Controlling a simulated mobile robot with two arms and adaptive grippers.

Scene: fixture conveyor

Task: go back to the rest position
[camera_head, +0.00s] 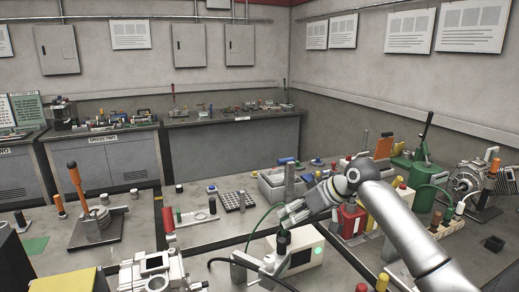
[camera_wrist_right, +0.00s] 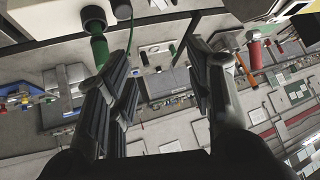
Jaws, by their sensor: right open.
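My right gripper (camera_head: 284,215) is at the end of the arm that comes in from the lower right. It hangs above the bench, beside and just above a white box (camera_head: 302,253) with a dark fitting (camera_head: 283,241). In the right wrist view its two fingers stand apart, and the gap between them (camera_wrist_right: 155,52) is empty. A green-and-black connector (camera_wrist_right: 97,32) shows near the left finger there; I cannot tell whether they touch. My left gripper is not in view.
A lever press (camera_head: 95,222) stands at the left and a black grid tray (camera_head: 229,201) at the middle of the bench. Green tanks (camera_head: 427,178), a red can (camera_head: 348,219) and a motor (camera_head: 467,180) crowd the right. A green cable (camera_head: 259,224) runs near my gripper.

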